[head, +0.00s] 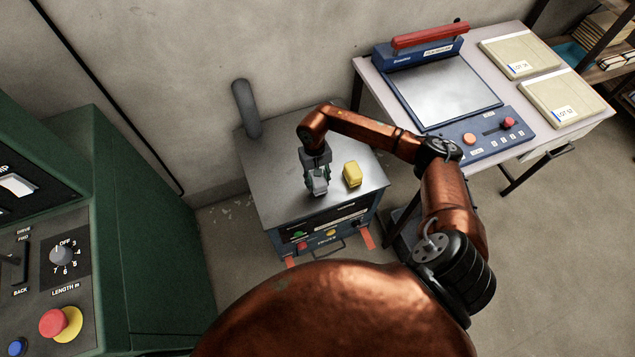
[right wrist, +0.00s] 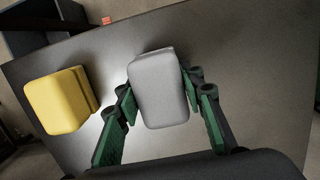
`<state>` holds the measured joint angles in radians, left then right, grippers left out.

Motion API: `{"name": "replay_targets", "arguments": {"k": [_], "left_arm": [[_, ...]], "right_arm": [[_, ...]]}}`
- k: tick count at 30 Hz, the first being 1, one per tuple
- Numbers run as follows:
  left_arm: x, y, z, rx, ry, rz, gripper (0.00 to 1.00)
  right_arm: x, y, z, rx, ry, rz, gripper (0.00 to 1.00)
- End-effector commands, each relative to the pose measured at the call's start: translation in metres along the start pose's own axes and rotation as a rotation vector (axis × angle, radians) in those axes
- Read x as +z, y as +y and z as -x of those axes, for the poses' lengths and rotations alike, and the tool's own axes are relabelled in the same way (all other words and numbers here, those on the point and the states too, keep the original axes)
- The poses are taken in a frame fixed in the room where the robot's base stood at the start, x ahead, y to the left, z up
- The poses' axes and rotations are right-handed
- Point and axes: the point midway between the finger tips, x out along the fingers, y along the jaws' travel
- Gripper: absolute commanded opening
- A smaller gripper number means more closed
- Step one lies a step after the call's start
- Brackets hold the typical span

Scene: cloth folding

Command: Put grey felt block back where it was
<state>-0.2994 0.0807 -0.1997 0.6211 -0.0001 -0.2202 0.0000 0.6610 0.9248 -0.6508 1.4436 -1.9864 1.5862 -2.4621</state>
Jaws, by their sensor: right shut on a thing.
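The grey felt block (head: 319,186) is held in my right gripper (head: 316,178) over the front part of the metal-topped cabinet (head: 283,157). In the right wrist view the grey block (right wrist: 158,92) sits between the two green-padded fingers of the right gripper (right wrist: 157,98), which are shut on it. Whether the block touches the cabinet top is hard to tell. A yellow block (head: 352,174) stands on the cabinet top just right of the gripper, apart from it; it also shows in the right wrist view (right wrist: 58,100). My left gripper is out of view.
A dark grey cylinder (head: 246,108) rises at the cabinet's back left. A table (head: 371,90) at the right holds a blue machine (head: 470,143) and two lot-marked pads (head: 519,55). A green machine (head: 150,215) stands at the left. The cabinet top's left part is clear.

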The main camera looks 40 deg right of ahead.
Motion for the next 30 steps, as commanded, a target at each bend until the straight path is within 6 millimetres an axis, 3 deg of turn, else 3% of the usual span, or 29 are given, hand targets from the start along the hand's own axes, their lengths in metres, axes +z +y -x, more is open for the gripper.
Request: {"name": "replay_targets", "arguments": {"k": [2,14,15,22,30], "left_arm": [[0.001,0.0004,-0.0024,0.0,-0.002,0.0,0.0],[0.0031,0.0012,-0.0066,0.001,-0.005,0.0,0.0],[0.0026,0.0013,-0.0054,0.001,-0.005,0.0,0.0],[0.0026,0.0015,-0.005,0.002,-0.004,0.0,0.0],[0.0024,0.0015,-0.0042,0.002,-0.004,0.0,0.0]], "right_arm": [[-0.001,-0.0008,-0.0098,-0.003,-0.002,-0.001,0.16],[-0.0024,-0.0001,-0.0147,-0.001,0.0,0.0,0.16],[-0.002,-0.0003,-0.0134,-0.001,0.0,0.0,0.38],[-0.002,-0.0004,-0.0127,-0.001,0.001,0.0,0.53],[-0.0019,-0.0005,-0.0117,-0.001,0.001,0.0,0.53]]}}
